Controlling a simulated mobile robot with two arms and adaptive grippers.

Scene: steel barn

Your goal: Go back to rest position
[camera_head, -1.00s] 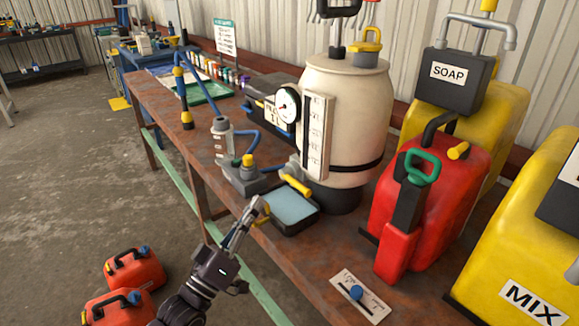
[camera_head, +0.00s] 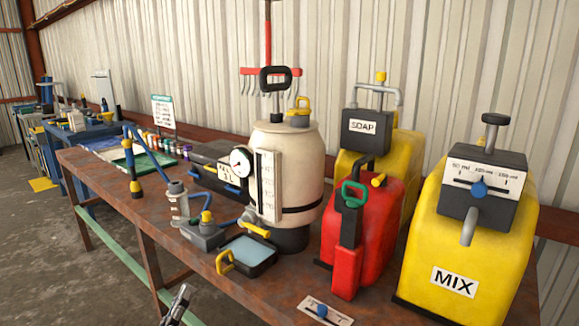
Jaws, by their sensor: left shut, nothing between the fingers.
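My left gripper (camera_head: 178,303) shows at the bottom edge, left of centre, in front of the table's front edge. Only its fingers are in view; they are together with nothing between them, and the rest is cut off by the frame. The gripper is apart from everything on the rusty-topped table (camera_head: 262,290). My right gripper is not in view.
On the table stand a cream tank sprayer (camera_head: 290,180), a red jug (camera_head: 375,215), a yellow SOAP container (camera_head: 404,150), a yellow MIX container (camera_head: 430,235), a small tray with a yellow handle (camera_head: 262,252) and a slider card (camera_head: 326,312).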

